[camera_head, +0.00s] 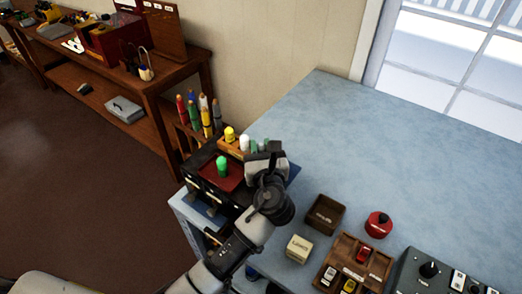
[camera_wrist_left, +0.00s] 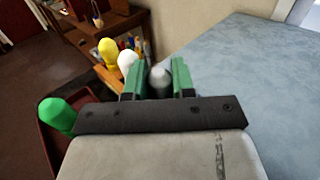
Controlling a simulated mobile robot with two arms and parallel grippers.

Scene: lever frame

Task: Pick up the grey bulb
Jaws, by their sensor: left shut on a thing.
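The grey bulb (camera_wrist_left: 160,82) sits between the green fingertips of my left gripper (camera_wrist_left: 158,80) in the left wrist view. The left gripper (camera_head: 260,147) is shut on it, beside the wooden bulb rack (camera_head: 232,150) at the table's left end. The bulb's lower part is hidden behind the gripper body, so I cannot tell whether it is clear of the rack. A white bulb (camera_head: 244,142) and a yellow bulb (camera_head: 229,134) stand in the rack to the left. My right gripper is not in view.
A black lever frame (camera_head: 206,194) lies left of my arm. A dark open box (camera_head: 324,214), a cream block (camera_head: 299,248), a red round object (camera_head: 379,225) and a wooden tray of small cars (camera_head: 347,258) stand to the right. The blue tabletop (camera_head: 340,130) behind is clear.

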